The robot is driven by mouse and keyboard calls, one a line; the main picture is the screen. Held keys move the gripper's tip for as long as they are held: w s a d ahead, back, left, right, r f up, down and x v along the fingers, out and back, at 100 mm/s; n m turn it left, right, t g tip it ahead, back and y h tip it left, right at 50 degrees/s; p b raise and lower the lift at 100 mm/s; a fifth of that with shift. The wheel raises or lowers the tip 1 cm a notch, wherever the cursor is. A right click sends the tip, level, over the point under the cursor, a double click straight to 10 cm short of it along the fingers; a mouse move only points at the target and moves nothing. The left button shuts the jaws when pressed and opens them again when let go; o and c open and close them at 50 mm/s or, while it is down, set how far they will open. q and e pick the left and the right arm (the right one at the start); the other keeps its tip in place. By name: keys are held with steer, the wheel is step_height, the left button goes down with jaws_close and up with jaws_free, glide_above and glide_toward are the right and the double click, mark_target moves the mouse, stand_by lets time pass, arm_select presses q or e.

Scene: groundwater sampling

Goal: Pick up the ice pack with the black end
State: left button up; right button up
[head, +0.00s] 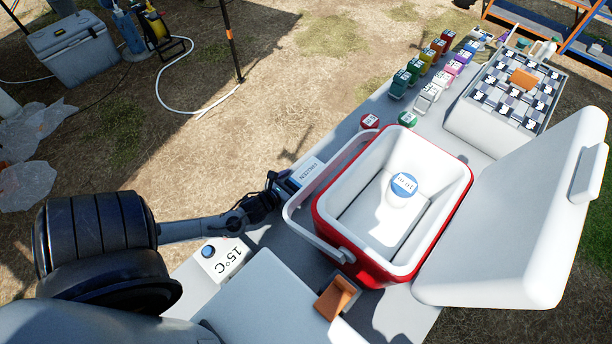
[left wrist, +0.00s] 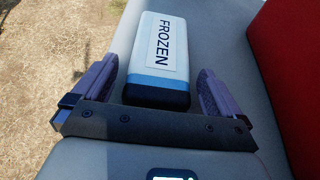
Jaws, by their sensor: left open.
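The ice pack (head: 305,172) is a white block with a FROZEN label, a blue band and a black end. It lies on the grey table just left of the red and white cooler. In the left wrist view the ice pack (left wrist: 158,48) has its black end nearest my gripper. My left gripper (head: 280,188) is at that end. In the left wrist view my left gripper (left wrist: 158,72) is open, with one finger on each side of the black end and gaps visible beside it. My right gripper is not in view.
The open cooler (head: 318,222) has its carry handle (head: 315,240) on the near left side; its white lid (head: 510,215) is at right. A white 15°C box (head: 218,258) stands nearer. Several coloured bottles (head: 415,70) and a rack (head: 465,125) stand farther back.

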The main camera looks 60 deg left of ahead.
arm_select(q)
steer(key=shift+r, duration=0.1)
steer(key=c, duration=1.2)
